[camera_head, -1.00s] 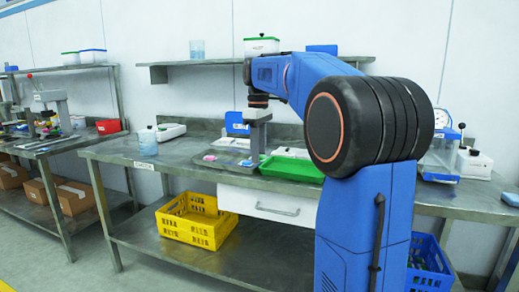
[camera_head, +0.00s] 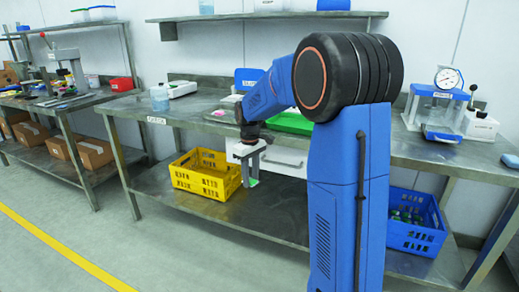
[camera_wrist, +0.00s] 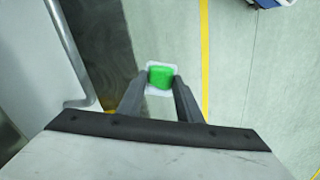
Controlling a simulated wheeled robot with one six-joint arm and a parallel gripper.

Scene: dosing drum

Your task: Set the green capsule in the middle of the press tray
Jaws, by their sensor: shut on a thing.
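My gripper (camera_head: 251,180) is shut on the green capsule (camera_wrist: 160,77), which shows between the fingertips in the wrist view (camera_wrist: 159,92) with a pale border around it. In the head view the capsule (camera_head: 254,182) is a small green patch at the fingertips. My gripper points down in front of the middle bench, below its top and near the drawer. A lever press (camera_head: 70,68) with a red-tipped handle stands on the left bench. Its tray is too small and cluttered to make out clearly.
The middle bench (camera_head: 400,150) holds a green tray (camera_head: 291,122), a gauge device (camera_head: 437,100) and a lidded jar (camera_head: 160,98). A yellow crate (camera_head: 205,175) and a blue crate (camera_head: 415,222) sit on its lower shelf. A drawer handle (camera_wrist: 82,102) is close at left. The floor in front is clear.

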